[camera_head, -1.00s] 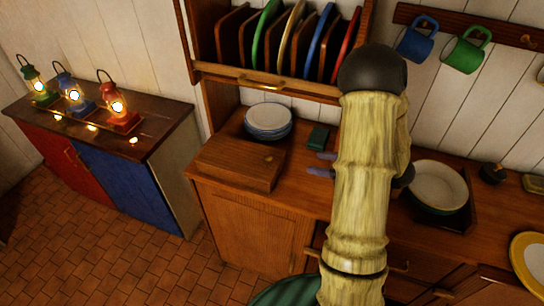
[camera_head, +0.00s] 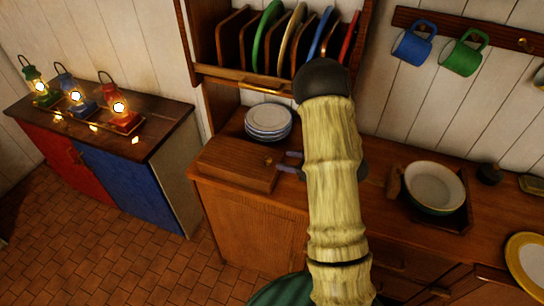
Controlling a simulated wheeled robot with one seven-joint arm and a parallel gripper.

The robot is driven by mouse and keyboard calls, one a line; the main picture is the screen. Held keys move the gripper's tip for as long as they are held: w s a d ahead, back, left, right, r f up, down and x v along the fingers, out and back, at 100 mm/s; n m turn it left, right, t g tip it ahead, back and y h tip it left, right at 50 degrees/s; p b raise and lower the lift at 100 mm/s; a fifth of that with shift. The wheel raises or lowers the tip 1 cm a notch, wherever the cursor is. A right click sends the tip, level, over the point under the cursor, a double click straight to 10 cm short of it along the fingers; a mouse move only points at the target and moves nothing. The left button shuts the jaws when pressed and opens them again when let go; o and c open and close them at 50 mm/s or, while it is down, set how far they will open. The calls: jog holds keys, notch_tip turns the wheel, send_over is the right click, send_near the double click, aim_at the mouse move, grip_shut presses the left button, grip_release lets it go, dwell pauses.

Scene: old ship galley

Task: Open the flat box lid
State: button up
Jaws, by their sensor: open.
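The flat wooden box (camera_head: 235,168) lies shut on the counter, left of my arm. A small brass-coloured knob (camera_head: 268,161) shows near the right end of its lid. My gripper (camera_head: 284,162) is open, with its two purplish fingers pointing left at the box's right end, close to the knob. I cannot tell whether the fingers touch the box. My pale wood-like arm hides the rest of the gripper and part of the counter.
Stacked plates (camera_head: 268,122) stand behind the box, under the plate rack (camera_head: 265,80). Bowls (camera_head: 434,186) sit in a dark tray on the right. Blue (camera_head: 413,45) and green (camera_head: 463,52) mugs hang on the wall. Lit lanterns (camera_head: 77,97) stand on the left cabinet.

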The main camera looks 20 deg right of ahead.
aim_at(269, 158)
jog(key=p+x, duration=0.1)
jog(key=x, duration=0.6)
grip_shut()
